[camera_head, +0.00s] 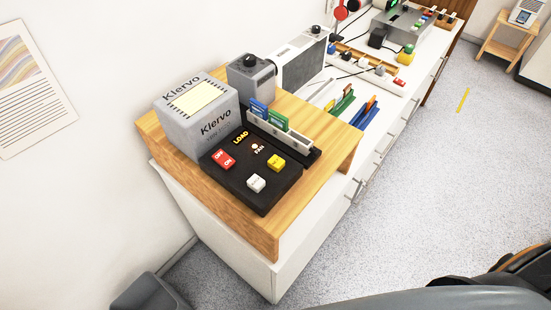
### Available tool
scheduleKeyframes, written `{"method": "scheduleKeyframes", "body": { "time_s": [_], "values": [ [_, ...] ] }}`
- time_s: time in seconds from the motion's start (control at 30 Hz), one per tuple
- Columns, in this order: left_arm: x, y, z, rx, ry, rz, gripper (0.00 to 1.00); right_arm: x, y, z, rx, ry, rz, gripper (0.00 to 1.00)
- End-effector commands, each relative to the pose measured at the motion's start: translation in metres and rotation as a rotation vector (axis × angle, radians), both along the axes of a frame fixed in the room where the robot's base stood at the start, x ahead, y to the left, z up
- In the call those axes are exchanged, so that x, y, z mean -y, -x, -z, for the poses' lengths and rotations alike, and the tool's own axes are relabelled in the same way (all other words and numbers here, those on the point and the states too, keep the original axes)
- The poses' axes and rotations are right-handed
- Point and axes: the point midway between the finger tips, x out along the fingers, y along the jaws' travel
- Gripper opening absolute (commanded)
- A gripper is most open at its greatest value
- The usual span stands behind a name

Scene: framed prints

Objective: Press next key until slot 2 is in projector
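The grey projector (196,113), marked Klervo, stands on a wooden riser near the left wall, with a lit cream panel on top. Its black control base (232,183) faces me, with LOAD and FAN markings. On it are a red OFF/ON switch (224,160), a yellow key (276,163) and a white key (256,183). The small key labels are too small to read. A grey slotted tray (292,137) beside the base holds a blue slide (258,108) and a green slide (278,121). Slot numbers cannot be read. Neither gripper is in view.
The wooden riser (340,131) stands on a white cabinet (220,232). Beyond are blue and green upright pieces, a white device (302,60) and a grey machine (400,28). A framed print (30,85) hangs left. The speckled floor (450,160) at right is open.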

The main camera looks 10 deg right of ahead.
Motion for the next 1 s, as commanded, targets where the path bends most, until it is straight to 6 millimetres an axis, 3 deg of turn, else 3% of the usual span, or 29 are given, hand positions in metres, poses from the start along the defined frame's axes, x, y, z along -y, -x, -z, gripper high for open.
{"method": "scheduleKeyframes", "body": {
  "time_s": [0.07, 0.2, 1.0],
  "values": [
    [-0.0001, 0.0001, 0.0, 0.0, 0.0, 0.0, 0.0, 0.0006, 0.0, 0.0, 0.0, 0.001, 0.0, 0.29],
    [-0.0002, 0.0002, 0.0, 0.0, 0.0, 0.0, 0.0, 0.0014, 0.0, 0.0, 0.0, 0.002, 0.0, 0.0],
    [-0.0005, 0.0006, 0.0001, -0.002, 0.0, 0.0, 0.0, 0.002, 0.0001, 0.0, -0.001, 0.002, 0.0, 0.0]
  ]
}}
